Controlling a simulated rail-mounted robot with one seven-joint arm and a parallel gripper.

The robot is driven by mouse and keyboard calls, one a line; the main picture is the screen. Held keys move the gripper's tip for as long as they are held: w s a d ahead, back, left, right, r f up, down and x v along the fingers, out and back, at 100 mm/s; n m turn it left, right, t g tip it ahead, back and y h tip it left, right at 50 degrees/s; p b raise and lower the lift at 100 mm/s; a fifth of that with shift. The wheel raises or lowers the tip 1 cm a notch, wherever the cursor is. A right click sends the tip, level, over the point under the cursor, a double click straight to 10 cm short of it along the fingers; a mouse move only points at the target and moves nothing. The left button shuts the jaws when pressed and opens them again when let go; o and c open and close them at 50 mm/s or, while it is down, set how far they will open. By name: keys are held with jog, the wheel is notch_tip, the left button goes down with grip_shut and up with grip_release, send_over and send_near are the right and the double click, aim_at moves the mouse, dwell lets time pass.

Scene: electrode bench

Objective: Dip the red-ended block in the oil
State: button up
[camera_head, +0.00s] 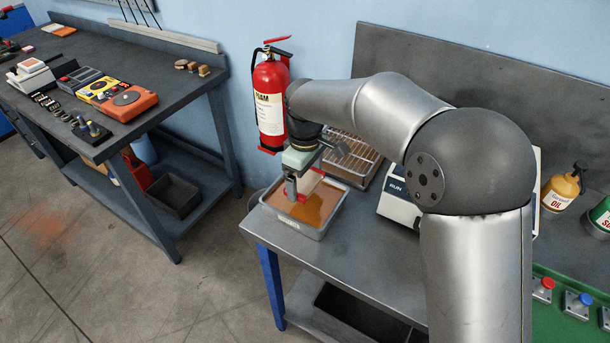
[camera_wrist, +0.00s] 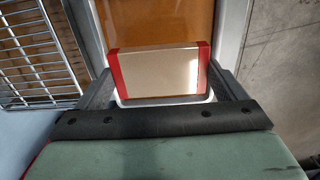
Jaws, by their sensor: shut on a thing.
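In the head view only a small red part of the block (camera_head: 313,182) shows beside my fingers. The oil tray (camera_head: 306,231) is a grey metal pan with amber oil (camera_head: 311,211); it also shows behind the block in the wrist view (camera_wrist: 90,25). I cannot tell whether the block touches the oil.
A wire rack on a tray (camera_head: 361,158) stands just behind the oil tray. A white device marked RUN (camera_head: 397,208) is to the right. A yellow oil bottle (camera_head: 562,190) and a green panel with buttons (camera_head: 555,313) are farther right. A fire extinguisher (camera_head: 270,100) hangs on the wall.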

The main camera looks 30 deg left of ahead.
aim_at(305, 181)
jog(key=shift+r, duration=0.2)
jog(key=shift+r+p, duration=1.8)
jog(key=shift+r, duration=0.65)
